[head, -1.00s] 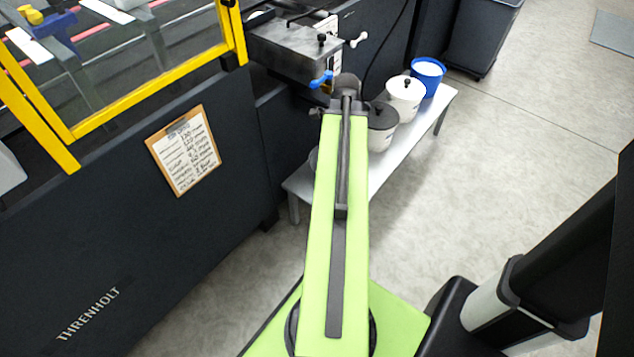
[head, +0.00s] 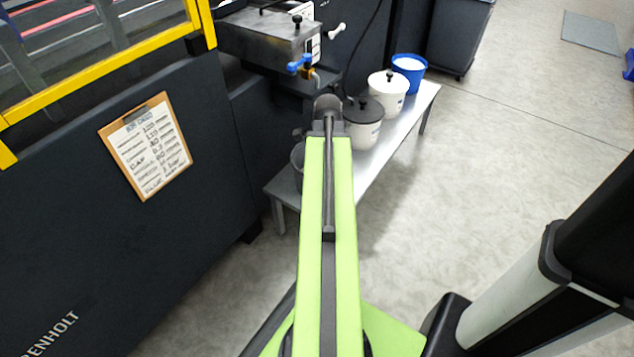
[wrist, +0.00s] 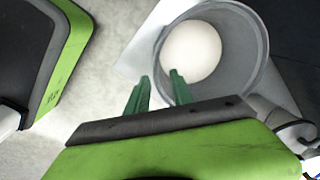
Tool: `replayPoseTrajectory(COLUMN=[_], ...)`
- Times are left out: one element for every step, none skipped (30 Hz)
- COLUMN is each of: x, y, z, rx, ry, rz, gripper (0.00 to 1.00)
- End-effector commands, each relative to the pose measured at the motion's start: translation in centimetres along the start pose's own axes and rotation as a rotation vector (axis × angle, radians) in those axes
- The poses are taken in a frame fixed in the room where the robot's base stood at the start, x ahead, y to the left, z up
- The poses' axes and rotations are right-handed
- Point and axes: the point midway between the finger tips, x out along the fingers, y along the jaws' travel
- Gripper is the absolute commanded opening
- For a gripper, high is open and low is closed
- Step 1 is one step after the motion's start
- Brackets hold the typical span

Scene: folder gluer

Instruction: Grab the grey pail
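The grey pail (wrist: 246,48) fills the upper right of the wrist view, seen from above, with something white and round inside it. In the head view only a dark sliver of the pail (head: 297,168) shows at the near end of the bench; my arm hides the rest. My gripper (wrist: 160,76) has two green fingers with a gap between them and nothing in it. Its fingertips are at the pail's near left rim in the wrist view. The right fingertip overlaps the pail and the left lies outside it. I cannot tell whether they touch.
On the grey bench (head: 385,153) stand a dark-lidded pail (head: 364,133), a white lidded pail (head: 388,95) and a blue pail (head: 409,75) in a row. A dark machine with a metal tray (head: 262,42) and blue-handled valve (head: 299,65) borders the bench's left. Floor to the right is clear.

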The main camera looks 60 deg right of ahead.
Motion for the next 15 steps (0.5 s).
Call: replayPoseTrajectory(x=[-0.1, -0.1, 0.1, 0.4, 0.8, 1.4, 1.9, 2.5, 3.2, 3.8, 4.3, 4.9, 5.2, 5.3, 5.4], y=[0.0, 0.0, 0.0, 0.0, 0.0, 0.0, 0.0, 0.0, 0.0, 0.0, 0.0, 0.0, 0.0, 0.0, 0.0], z=[0.0, 0.0, 0.0, 0.0, 0.0, -0.1, -0.1, -0.2, -0.2, -0.3, -0.3, -0.2, -0.2, -0.2, -0.2], rx=[0.000, 0.000, 0.000, -0.001, -0.001, -0.001, -0.001, -0.001, -0.001, -0.001, -0.001, -0.002, -0.002, -0.002, -0.002], ry=[0.000, 0.000, 0.000, 0.000, 0.000, 0.000, 0.000, 0.000, 0.000, 0.000, 0.000, 0.000, 0.000, 0.000, 0.000], rz=[0.000, 0.000, 0.000, 0.000, 0.000, 0.000, 0.000, 0.000, 0.000, 0.000, 0.000, 0.000, 0.000, 0.000, 0.000], gripper=[0.28, 0.28, 0.28, 0.28, 0.28, 0.28, 0.28, 0.28, 0.28, 0.28, 0.28, 0.28, 0.28, 0.28, 0.28])
